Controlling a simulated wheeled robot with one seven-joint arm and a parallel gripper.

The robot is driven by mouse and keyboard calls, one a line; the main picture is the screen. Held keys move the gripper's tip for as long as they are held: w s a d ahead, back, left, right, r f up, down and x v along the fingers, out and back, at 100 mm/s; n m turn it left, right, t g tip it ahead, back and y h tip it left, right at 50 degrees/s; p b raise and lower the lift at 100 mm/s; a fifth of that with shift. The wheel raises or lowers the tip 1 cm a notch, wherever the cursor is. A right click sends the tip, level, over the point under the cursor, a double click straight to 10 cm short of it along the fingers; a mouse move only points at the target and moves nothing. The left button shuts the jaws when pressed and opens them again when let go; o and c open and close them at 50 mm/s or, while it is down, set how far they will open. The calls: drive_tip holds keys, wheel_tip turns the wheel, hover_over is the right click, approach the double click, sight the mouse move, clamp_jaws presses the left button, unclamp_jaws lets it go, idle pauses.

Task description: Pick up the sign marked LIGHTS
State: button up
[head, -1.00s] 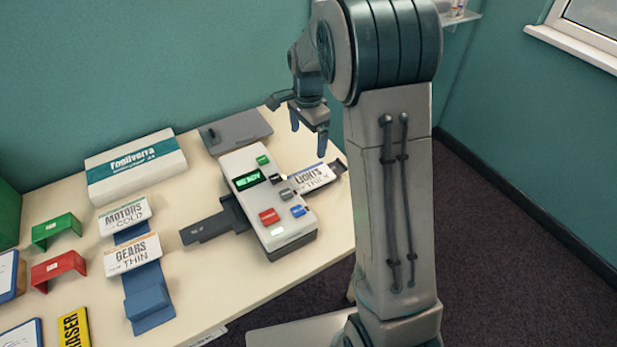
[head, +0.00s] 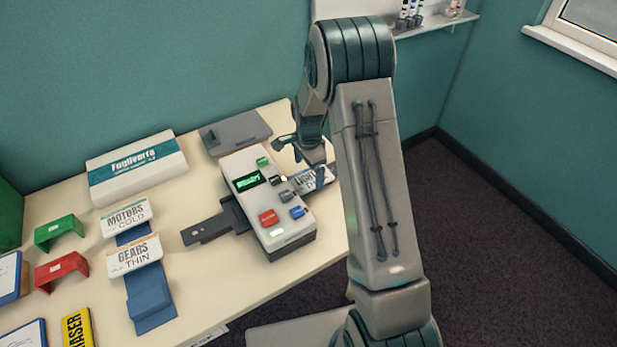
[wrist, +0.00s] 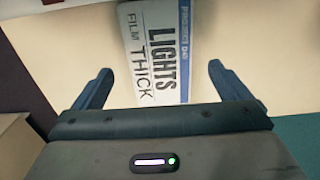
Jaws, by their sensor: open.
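The LIGHTS sign (head: 310,182) is a white plate with a blue edge strip, at the right side of the grey laminator-like machine. My arm partly covers it in the head view. In the wrist view the sign (wrist: 160,55) reads LIGHTS, THICK and FILM, and lies between the finger lines, its top out of frame. My gripper (head: 308,158) is above the sign in the head view, fingers pointing down. In the wrist view my gripper (wrist: 160,80) is open, with one finger on each side of the sign and nothing held. The height gap is hard to tell.
The machine (head: 250,212) with coloured buttons stands beside the sign. MOTORS (head: 127,215) and GEARS (head: 135,255) signs stand further left. A white box (head: 135,170), a grey flat piece (head: 236,132), and green (head: 59,231) and red (head: 61,270) brackets share the table.

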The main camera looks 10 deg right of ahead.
sight(309, 179)
drive_tip(key=shift+f, duration=1.15)
drive_tip(key=c, duration=1.2)
drive_tip(key=shift+o, duration=0.2)
drive_tip(key=shift+r, duration=0.1)
